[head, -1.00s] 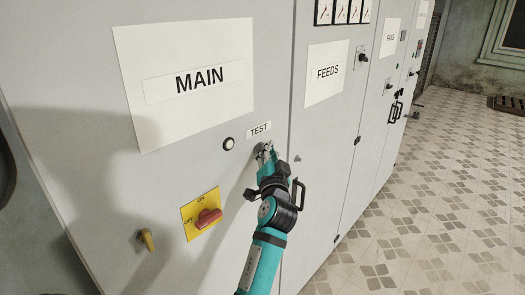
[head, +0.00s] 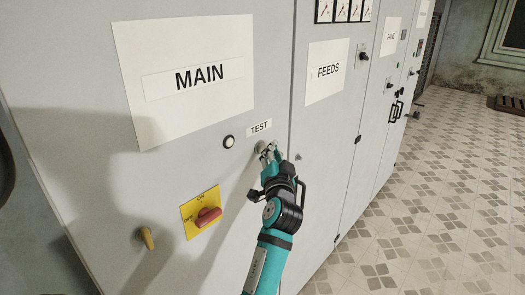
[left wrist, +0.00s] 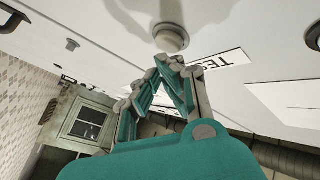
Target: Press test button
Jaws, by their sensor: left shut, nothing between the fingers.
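The TEST label (head: 259,127) is on the grey cabinet door. Just below it is a round grey button (head: 260,147), which I take to be the test button. It shows larger at the top of the left wrist view (left wrist: 171,38), upside-down label beside it. My left gripper (head: 268,152) is teal and grey, with its fingers shut and empty. Its fingertips are very close to the button's lower right side in the head view. In the left wrist view the fingertips (left wrist: 165,62) are just below the button; I cannot tell whether they touch. My right gripper is out of view.
A white round button (head: 228,142) is left of the TEST label. A red rotary switch (head: 208,217) on a yellow plate and a yellow handle (head: 147,238) are lower left. The FEEDS cabinet (head: 328,130) stands right, with open tiled floor beyond.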

